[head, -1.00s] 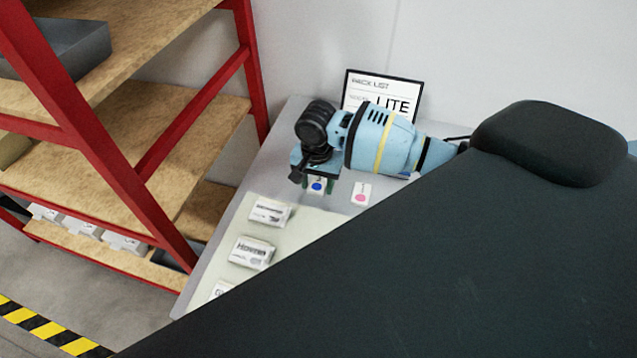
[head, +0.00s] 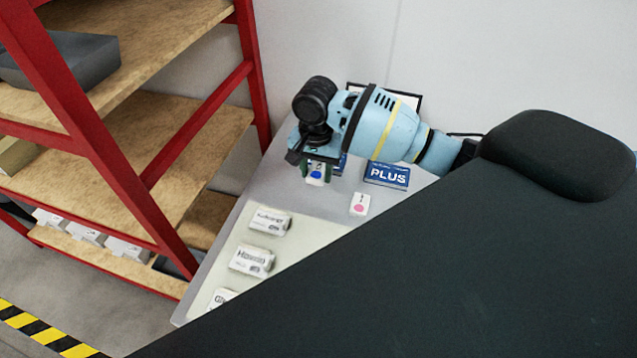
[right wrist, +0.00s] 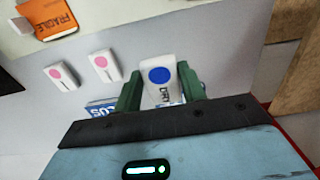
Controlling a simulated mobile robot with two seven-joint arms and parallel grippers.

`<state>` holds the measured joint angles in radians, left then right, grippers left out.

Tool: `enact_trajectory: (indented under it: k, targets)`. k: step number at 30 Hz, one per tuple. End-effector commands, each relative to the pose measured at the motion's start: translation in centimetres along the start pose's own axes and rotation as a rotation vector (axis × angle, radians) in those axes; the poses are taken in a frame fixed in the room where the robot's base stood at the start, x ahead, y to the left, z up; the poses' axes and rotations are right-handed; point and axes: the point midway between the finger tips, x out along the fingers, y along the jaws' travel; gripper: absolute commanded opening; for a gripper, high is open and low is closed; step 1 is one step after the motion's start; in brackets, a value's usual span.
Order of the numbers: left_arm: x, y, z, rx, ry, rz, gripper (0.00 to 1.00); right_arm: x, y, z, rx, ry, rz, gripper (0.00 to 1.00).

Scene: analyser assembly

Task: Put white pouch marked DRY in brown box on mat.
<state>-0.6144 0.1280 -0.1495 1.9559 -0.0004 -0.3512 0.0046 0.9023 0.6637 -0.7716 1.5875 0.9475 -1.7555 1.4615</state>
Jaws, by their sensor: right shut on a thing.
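The white pouch marked DRY (right wrist: 161,88), with a blue dot, is held between the green fingers of my right gripper (right wrist: 161,90). In the head view the right gripper (head: 317,176) is shut on the pouch (head: 316,180), beyond the mat's far end. The pale mat (head: 312,236) lies on the grey table. An orange-brown piece marked FRAGILE (right wrist: 48,18) is on the mat in the right wrist view; I cannot tell whether it is part of the brown box. In the head view my dark body hides that area. My left gripper is not in view.
Pink-dot pouches (right wrist: 104,66) lie on the grey table, one also in the head view (head: 360,204). A blue PLUS box (head: 387,175) lies beside the arm. White packages (head: 252,262) line the mat. A red-framed shelf (head: 150,170) stands left.

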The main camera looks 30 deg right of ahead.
Motion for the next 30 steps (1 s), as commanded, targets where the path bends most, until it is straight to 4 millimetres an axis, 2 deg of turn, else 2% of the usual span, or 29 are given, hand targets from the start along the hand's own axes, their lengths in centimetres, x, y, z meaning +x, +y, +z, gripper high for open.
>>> enact_trajectory:
  k: [3, 10, 14, 17, 22, 27, 30]
  targets:
    - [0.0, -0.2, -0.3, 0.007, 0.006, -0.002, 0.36, -1.3, -0.1, 0.0, 0.000, 0.000, -0.003, 0.19]
    - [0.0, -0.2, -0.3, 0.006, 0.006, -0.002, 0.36, -1.7, -0.1, 0.1, -0.004, -0.002, 0.001, 0.19]
    - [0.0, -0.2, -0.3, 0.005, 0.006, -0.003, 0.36, -2.4, -1.4, 1.6, -0.058, 0.000, -0.002, 0.19]
    - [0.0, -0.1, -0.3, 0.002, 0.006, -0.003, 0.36, -3.6, -3.5, 4.2, -0.155, 0.002, -0.005, 0.19]
    - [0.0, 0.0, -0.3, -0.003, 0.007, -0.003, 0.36, -6.3, -6.7, 10.9, -0.395, 0.005, -0.003, 0.19]
    - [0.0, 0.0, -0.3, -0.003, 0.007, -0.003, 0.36, -8.2, -7.8, 17.4, -0.640, 0.006, 0.000, 0.19]
    - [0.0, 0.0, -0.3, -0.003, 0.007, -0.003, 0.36, -8.8, -7.5, 20.3, -0.751, 0.003, 0.000, 0.19]
